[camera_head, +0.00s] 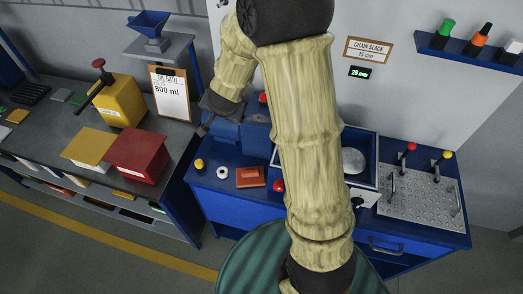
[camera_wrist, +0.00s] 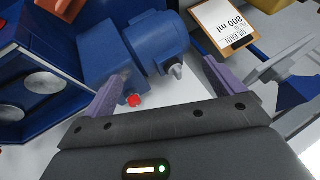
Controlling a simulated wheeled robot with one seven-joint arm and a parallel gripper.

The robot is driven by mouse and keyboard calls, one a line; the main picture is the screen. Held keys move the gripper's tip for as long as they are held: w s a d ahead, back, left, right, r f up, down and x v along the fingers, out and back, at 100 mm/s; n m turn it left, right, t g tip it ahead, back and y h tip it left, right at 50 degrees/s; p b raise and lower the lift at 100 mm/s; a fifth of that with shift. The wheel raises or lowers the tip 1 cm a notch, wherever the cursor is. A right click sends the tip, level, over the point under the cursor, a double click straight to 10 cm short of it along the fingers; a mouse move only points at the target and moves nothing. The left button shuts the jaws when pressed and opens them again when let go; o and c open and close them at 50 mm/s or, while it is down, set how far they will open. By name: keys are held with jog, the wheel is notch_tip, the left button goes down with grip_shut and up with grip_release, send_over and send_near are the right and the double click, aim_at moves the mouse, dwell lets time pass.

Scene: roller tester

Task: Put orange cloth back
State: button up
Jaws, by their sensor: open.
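A flat orange-red piece (camera_head: 250,177), which looks like the folded orange cloth, lies on the blue bench top (camera_head: 217,196) left of my arm. An orange patch (camera_wrist: 47,13), probably the same piece, shows at the top left of the wrist view. My gripper (camera_head: 205,127) is above the bench's left end, higher in the picture than the cloth and apart from it. In the wrist view its purple fingers (camera_wrist: 163,70) are spread with nothing held between them. A blue motor-like unit and a red button (camera_wrist: 134,100) show beyond the fingers. My arm hides the bench's middle.
A white ring (camera_head: 222,172), a yellow knob (camera_head: 199,164) and a red knob (camera_head: 278,186) are near the cloth. A perforated plate with levers (camera_head: 418,200) is at right. A red box (camera_head: 137,155) and yellow machine (camera_head: 120,101) stand on the left counter, above shelf compartments.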

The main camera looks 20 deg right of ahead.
jog(key=s+d+r+n+g, duration=0.1)
jog(key=s+n, duration=0.3)
jog(key=s, duration=0.6)
jog(key=s+d+r+n+g, duration=0.2)
jog(key=s+d+n+g, duration=0.1)
jog(key=s, duration=0.7)
jog(key=shift+d+r+n, duration=0.3)
jog(key=shift+d+n, duration=0.2)
jog(key=shift+d, duration=0.15)
jog(key=shift+f, duration=0.1)
notch_tip(320, 180, down, 2)
jog(key=b, duration=0.2)
jog(key=shift+f+b, duration=0.25)
jog(key=shift+b, duration=0.1)
